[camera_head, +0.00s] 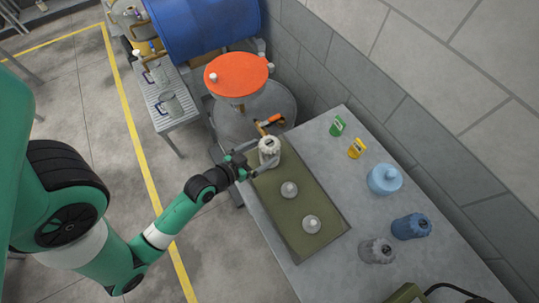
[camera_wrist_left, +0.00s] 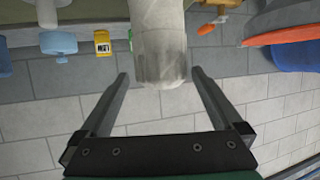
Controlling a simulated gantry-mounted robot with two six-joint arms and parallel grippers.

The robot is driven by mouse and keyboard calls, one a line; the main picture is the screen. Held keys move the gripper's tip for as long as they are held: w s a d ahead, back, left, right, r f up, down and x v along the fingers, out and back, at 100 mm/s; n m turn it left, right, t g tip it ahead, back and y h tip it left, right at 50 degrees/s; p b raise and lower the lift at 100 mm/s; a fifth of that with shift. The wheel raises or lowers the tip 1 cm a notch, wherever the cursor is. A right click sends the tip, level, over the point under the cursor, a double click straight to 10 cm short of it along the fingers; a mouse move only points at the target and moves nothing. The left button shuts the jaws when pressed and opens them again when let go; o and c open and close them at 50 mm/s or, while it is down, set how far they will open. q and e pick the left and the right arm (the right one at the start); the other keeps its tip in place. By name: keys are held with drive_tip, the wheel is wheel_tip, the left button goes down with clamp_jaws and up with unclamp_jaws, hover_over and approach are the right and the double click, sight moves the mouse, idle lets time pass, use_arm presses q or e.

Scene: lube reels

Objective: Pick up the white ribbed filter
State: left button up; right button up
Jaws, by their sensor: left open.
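The white ribbed filter (camera_head: 269,145) stands upright at the far end of the green tray (camera_head: 317,245) on the grey table. In the left wrist view, a pale grey-white body that appears to be this filter (camera_wrist_left: 160,42) fills the top centre, between the fingers. My left gripper (camera_head: 264,160) is open at the near side of the filter. In the wrist view its fingertips (camera_wrist_left: 160,74) lie either side of the filter's end, with gaps. I cannot tell whether either finger touches it. My right gripper is not in view.
Two pale domed parts (camera_head: 289,190) (camera_head: 312,224) stand on the tray. Right of it are a light blue jar (camera_head: 385,179), a blue ribbed filter (camera_head: 411,226) and a grey one (camera_head: 377,250). An orange-topped drum (camera_head: 237,75) and orange-handled tool (camera_head: 270,120) lie beyond; a block wall borders the table.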

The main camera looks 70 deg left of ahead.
sight(270, 146)
use_arm(q)
drive_tip(key=x, duration=0.5)
drive_tip(key=shift+a+r, duration=0.15)
drive_tip(key=shift+r, duration=0.1)
clamp_jaws()
